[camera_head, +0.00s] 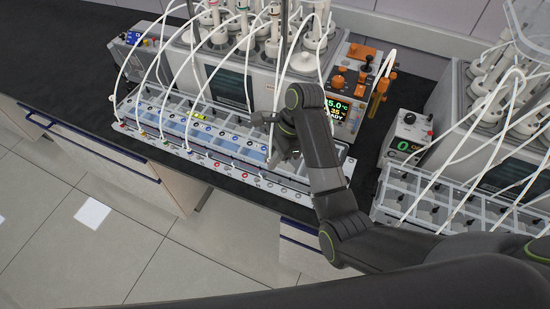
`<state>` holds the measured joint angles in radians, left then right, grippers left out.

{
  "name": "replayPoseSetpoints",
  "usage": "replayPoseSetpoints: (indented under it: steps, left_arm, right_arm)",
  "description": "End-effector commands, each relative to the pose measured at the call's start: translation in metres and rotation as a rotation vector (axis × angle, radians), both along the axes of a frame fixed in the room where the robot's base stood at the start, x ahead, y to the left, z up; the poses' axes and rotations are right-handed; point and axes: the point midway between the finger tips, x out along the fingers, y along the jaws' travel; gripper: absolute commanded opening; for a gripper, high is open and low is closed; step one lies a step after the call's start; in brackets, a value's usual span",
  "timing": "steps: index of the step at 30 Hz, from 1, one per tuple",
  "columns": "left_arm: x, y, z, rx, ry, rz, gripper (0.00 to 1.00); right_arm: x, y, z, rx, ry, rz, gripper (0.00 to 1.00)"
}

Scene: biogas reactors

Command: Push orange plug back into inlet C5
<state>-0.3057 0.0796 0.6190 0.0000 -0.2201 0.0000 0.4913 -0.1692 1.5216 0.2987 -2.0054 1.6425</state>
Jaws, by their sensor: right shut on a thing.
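My right gripper (268,130) is over the front part of the left reactor's long clear-lidded tray (135,112), towards its right half. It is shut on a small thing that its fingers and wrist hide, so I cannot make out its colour. A white tube comes down close to the gripper. No orange plug can be picked out, and the inlet labels are too small to read, so I cannot tell which inlet is C5. My left gripper is not in view.
White tubes (158,62) arch from the reactor tops into the tray. A control box with a lit display (341,108) and orange fittings (368,52) stands at the tray's right. A second reactor with its own tray (400,192) stands further right. The floor in front is clear.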

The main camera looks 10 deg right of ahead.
Motion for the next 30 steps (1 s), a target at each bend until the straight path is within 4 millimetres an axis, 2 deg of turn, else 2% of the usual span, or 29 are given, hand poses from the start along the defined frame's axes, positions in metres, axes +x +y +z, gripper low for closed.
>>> replayPoseSetpoints:
  steps: [11, 26, 30]
  left_arm:
    - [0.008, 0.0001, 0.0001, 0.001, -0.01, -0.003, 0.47]
    - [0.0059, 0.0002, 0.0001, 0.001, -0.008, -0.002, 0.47]
    - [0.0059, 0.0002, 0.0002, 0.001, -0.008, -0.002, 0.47]
  right_arm:
    - [0.0056, 0.0035, -0.0016, 0.0, -0.001, 0.001, 0.0]
    - [-0.0003, 0.0003, 0.0004, 0.0, -0.001, 0.001, 0.0]
    - [0.0036, 0.0064, 0.0008, 0.001, -0.001, 0.001, 0.0]
